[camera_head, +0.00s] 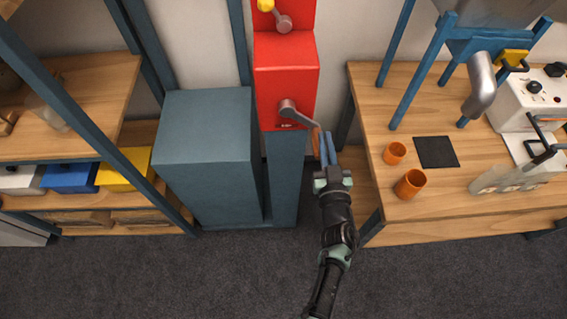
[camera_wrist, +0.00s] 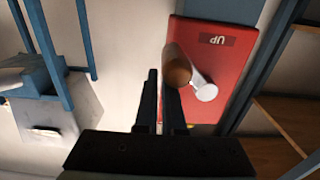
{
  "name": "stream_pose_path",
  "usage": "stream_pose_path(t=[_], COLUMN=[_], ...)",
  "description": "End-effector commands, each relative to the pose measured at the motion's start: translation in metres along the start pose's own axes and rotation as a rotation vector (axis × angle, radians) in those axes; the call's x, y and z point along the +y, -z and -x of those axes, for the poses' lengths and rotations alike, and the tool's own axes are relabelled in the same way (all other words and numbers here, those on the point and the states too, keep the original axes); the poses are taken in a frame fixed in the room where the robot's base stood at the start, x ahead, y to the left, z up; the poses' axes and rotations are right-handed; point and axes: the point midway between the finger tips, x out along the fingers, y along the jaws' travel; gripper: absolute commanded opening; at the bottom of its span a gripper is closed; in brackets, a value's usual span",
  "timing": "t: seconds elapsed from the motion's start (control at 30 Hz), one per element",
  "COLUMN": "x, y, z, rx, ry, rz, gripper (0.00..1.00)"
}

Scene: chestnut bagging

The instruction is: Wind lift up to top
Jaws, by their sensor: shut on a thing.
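The lift's red housing (camera_head: 286,80) stands on a blue-grey column (camera_head: 285,175). A grey metal crank (camera_head: 291,107) on its front points down and right, ending in a brown grip (camera_head: 316,139). My gripper (camera_head: 325,150) is shut on this grip. In the wrist view, the brown grip (camera_wrist: 178,66) sits at the fingertips (camera_wrist: 160,85), beside the grey crank arm (camera_wrist: 205,91). A dark "UP" label (camera_wrist: 216,40) shows upside down on the red panel (camera_wrist: 235,70). A second grey crank with a yellow part (camera_head: 283,20) is higher up.
A large blue-grey block (camera_head: 205,135) stands left of the column. A wooden table (camera_head: 430,215) to the right carries two orange cups (camera_head: 410,184), a black square (camera_head: 436,152) and a white device (camera_head: 535,98). Shelves with coloured boxes (camera_head: 70,178) are at left.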

Motion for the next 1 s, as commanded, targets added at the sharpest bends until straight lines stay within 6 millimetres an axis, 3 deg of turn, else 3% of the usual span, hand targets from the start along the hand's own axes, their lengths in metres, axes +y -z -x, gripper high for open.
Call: stream_pose_path(t=[0.03, 0.17, 0.53, 0.6, 1.0], x=[-0.004, -0.017, -0.074, -0.072, -0.056], y=[-0.023, -0.042, -0.069, -0.061, -0.055], z=[0.004, 0.004, 0.004, 0.003, 0.002], rx=[-0.02, -0.023, -0.024, -0.021, -0.011], ry=[-0.005, -0.003, 0.005, -0.002, -0.005], rz=[0.003, 0.005, 0.008, 0.01, 0.006], gripper=[0.0, 0.0, 0.0, 0.0, 0.0])
